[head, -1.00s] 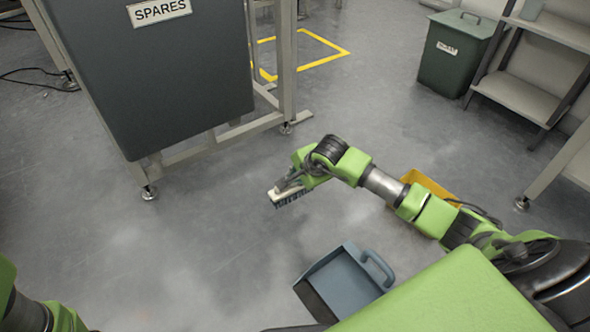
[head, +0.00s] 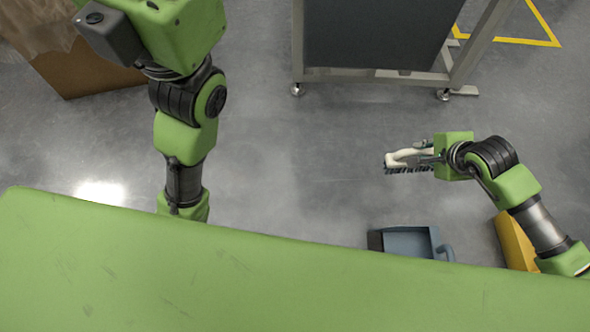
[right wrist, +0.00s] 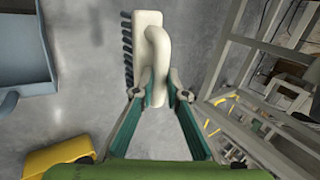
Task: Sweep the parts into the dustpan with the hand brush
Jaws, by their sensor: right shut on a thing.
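The hand brush (head: 404,157) has a cream body and dark bristles. It is in my right gripper (head: 432,158), its bristles toward the bottom of the head view. In the right wrist view my right gripper (right wrist: 160,88) is shut on the cream handle of the brush (right wrist: 152,48), with bristles along the left side. The blue-grey dustpan (head: 408,241) is on the floor below the brush in the picture, partly hidden by my green body; it also shows in the right wrist view (right wrist: 25,50). My left arm is raised at upper left, its fingers unseen. No loose parts are discernible.
A yellow bin (head: 514,240) stands right of the dustpan, beside my right arm. A dark panel on a metal frame (head: 375,35) stands at the back. A brown box (head: 85,75) is at upper left. The grey floor (head: 300,180) between is clear.

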